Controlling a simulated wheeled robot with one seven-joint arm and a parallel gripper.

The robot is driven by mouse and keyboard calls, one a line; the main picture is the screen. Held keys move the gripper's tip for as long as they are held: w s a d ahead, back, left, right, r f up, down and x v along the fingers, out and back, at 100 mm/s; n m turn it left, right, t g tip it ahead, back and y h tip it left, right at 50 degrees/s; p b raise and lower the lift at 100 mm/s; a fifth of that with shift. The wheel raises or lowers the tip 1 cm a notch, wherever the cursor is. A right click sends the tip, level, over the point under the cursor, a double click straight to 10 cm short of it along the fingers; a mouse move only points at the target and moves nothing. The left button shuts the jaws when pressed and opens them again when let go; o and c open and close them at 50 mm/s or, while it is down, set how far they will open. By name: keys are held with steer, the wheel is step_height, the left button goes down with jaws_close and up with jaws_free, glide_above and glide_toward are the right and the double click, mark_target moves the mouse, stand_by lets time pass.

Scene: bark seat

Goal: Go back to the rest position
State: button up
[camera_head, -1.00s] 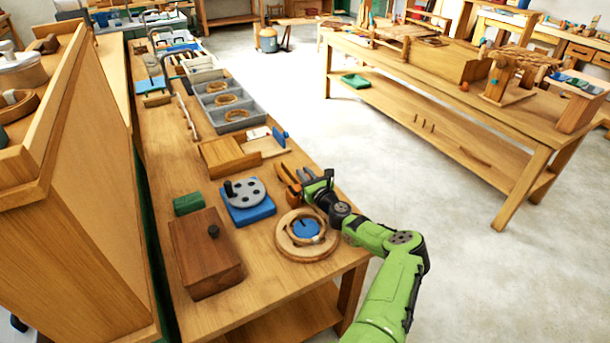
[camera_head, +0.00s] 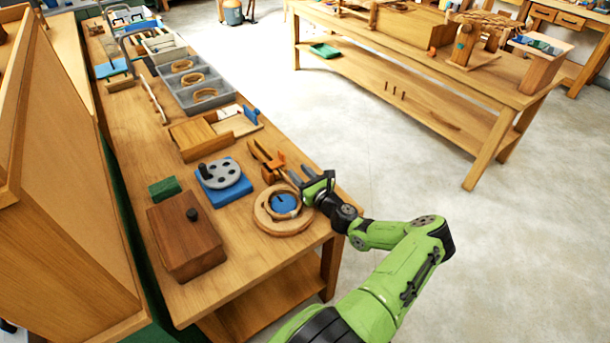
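My green arm reaches in from the lower right over the near end of the long wooden workbench (camera_head: 265,270). My gripper (camera_head: 298,171) is low over the bench's right edge, its two grey fingers apart with nothing seen between them. A small wooden clamp-like piece (camera_head: 266,162) lies just left of the fingertips. The round wooden ring with a blue centre (camera_head: 284,222) is just below the gripper in the picture; I cannot tell if they touch.
Left of the gripper are a grey disc on a blue base (camera_head: 222,176), a brown lidded box (camera_head: 187,240) and a green block (camera_head: 165,188). A wooden tray (camera_head: 195,140) and grey bins (camera_head: 190,85) lie farther back. A second bench (camera_head: 430,75) stands right across open floor.

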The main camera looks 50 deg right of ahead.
steer(key=shift+v, duration=1.45)
